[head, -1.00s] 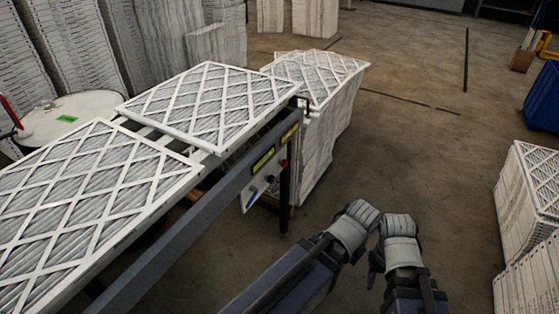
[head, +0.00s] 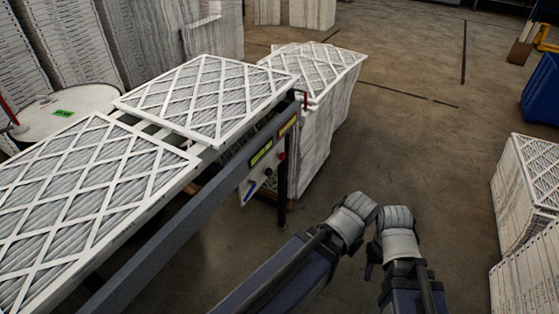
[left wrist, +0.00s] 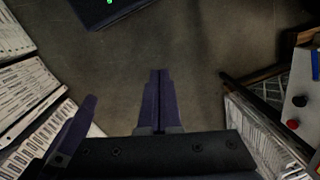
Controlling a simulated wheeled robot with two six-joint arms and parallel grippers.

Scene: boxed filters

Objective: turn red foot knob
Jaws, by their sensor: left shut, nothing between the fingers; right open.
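A small red knob (head: 282,156) sits on the light control panel (head: 257,176) at the end of the conveyor frame in the head view. My left gripper (left wrist: 157,98) is shut and empty, pointing over bare floor, apart from the panel. In the head view its fingertips are hidden behind the wrist. My right gripper (head: 371,262) is beside the left one, farther from the panel, with a purple finger showing. Nothing is seen in it.
Framed filters (head: 210,95) lie on the conveyor, whose blue-grey rail (head: 190,225) runs toward the panel. A dark post (head: 283,195) stands below the panel. A stack of filters (head: 325,115) is behind it. More stacks (head: 530,185) stand at right. Floor between is clear.

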